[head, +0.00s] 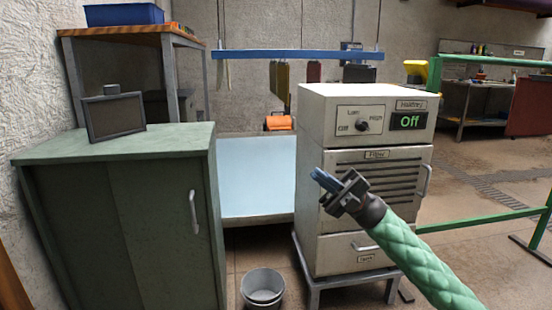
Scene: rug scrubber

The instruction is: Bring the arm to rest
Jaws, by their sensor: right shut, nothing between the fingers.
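My right arm, in a green quilted sleeve, comes in from the lower right in the head view. Its gripper (321,177) is shut and empty, pointing up and left. It shows in front of the left part of a cream machine (310,125); I cannot tell whether it touches it. The machine has a knob (362,126), a display (408,121) reading "Off", a louvred front panel and a drawer below. My left gripper is not in view.
A green cabinet (150,215) stands at the left with a dark framed panel (115,117) on top. A grey bucket (262,284) sits on the floor between cabinet and machine. A green rail (480,218) runs at the right. A pale blue panel (257,175) lies behind.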

